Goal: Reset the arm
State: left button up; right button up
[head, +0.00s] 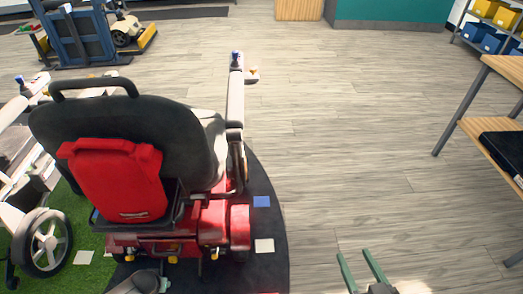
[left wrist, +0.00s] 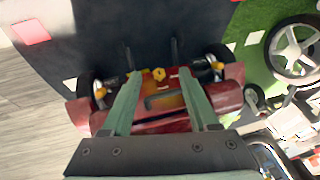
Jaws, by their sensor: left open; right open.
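My right gripper (head: 355,255) shows at the bottom of the head view, right of centre. Its two green fingers are apart, with bare wooden floor between and around them. My left gripper (left wrist: 160,98) shows in the left wrist view with its green fingers spread and nothing held between them. The red base of a scooter (left wrist: 174,101) lies beyond and between those fingers. I cannot tell whether they touch it. In the head view, only a grey piece of my left arm shows at the bottom edge, behind the red scooter with the black seat (head: 130,135).
The scooter stands on a dark mat (head: 268,222) beside green turf (head: 95,272). A white-framed wheeled chair (head: 40,243) is at the left. A wooden table (head: 507,68) with a black case (head: 505,150) stands at the right. The floor between scooter and table is clear.

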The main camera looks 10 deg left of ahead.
pick_arm(q)
jog(key=a+r, duration=0.2)
jog(key=a, duration=0.2)
jog(key=w+d+r+m+t+h, duration=0.25)
jog(key=d+r+t, duration=0.25)
jog(key=d+r, duration=0.9)
jog(key=w+d+r+m+t+h, duration=0.25)
jog(key=d+r+t+h, duration=0.2)
jog(key=d+r, duration=0.9)
jog(key=s+a+r+g+y+p, duration=0.1)
jog(key=s+r+p, duration=0.4)
jog(key=p, duration=1.6)
jog(key=s+a+g, duration=0.1)
jog(key=s+g, duration=0.1)
jog(key=shift+s+a+r+n+y, duration=0.25)
jog(key=shift+s+a+n+y, duration=0.05)
jog(key=shift+n+y, duration=0.1)
pick_arm(e)
jog(key=s+d+r+m+g+h, duration=0.1)
jog(key=s+d+r+g, duration=0.1)
jog(key=s+r+g, duration=0.2)
jog(key=s+r, duration=0.1)
jog(key=s, duration=0.2)
jog(key=shift+s+r+m+h, duration=0.25)
jog(key=shift+r+m+h, duration=0.05)
jog(key=shift+h, duration=0.1)
